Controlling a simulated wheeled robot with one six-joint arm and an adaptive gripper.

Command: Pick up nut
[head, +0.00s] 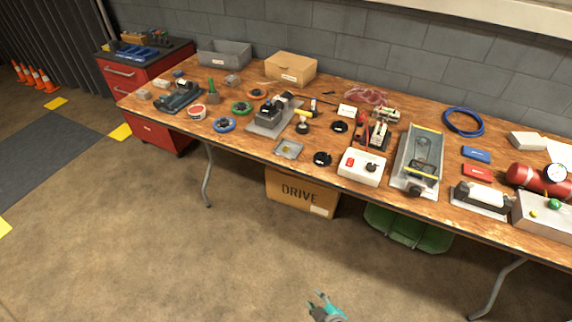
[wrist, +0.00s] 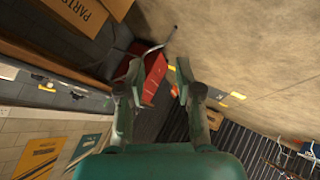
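My gripper (head: 320,299) is in the head view at the bottom centre, over the floor in front of the workbench (head: 225,138) and well apart from it. In the wrist view my gripper (wrist: 159,76) has its two fingers spread, with nothing between them. I cannot make out a nut for certain in either view. A small grey tray (head: 280,152) near the bench's front edge holds a small yellowish item, too small to identify.
The bench is crowded with coloured rings, a white switch box (head: 351,174), a long grey housing (head: 405,182) and a red cylinder (head: 522,177). A DRIVE carton (head: 283,202) and a green bin (head: 385,228) stand underneath. The floor in front is clear.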

